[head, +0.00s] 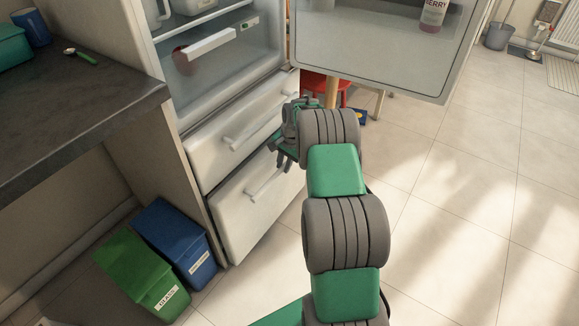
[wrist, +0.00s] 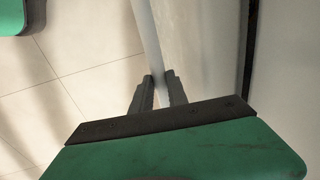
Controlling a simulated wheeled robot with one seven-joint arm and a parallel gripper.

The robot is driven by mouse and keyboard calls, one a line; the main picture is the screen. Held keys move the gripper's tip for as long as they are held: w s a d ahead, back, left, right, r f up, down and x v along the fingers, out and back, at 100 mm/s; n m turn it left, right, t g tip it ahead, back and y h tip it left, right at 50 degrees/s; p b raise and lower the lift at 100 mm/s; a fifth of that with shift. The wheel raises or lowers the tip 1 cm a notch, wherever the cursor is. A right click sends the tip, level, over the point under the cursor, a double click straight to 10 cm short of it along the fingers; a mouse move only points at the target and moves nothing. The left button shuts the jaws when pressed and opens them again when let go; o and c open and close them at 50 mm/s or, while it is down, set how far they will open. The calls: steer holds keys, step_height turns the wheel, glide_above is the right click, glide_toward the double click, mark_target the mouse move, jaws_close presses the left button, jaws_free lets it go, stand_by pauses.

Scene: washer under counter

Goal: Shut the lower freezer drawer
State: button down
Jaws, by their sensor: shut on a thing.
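The lower freezer drawer (head: 240,225) is the white bottom front of the fridge in the head view, below the upper freezer drawer (head: 215,160). It looks nearly flush with the front above; any small gap is hard to tell. Its pale bar handle (head: 262,187) runs slantwise across the front. My gripper (head: 283,160) is at the far right end of this handle, partly hidden by my arm. In the wrist view, the two dark fingers of my gripper (wrist: 160,90) are shut around the handle bar (wrist: 148,40), one on each side, beside the pale drawer front (wrist: 205,50).
The fridge door (head: 375,60) stands open above and beyond my arm. Green (head: 140,270) and blue (head: 178,240) bins stand left of the drawer under the dark counter (head: 80,110). A red stool (head: 325,84) is behind my arm. The tiled floor (head: 470,200) at right is clear.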

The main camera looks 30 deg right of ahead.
steer(key=shift+w+a, duration=0.1)
steer(key=shift+w, duration=0.15)
steer(key=c, duration=1.3)
jaws_free()
step_height(320, 180, up, 8)
steer(key=s+p, duration=0.1)
steer(key=p, duration=0.1)
steer(key=shift+s+d+f, duration=0.15)
steer(key=shift+s+d, duration=0.05)
steer(key=shift+d, duration=0.2)
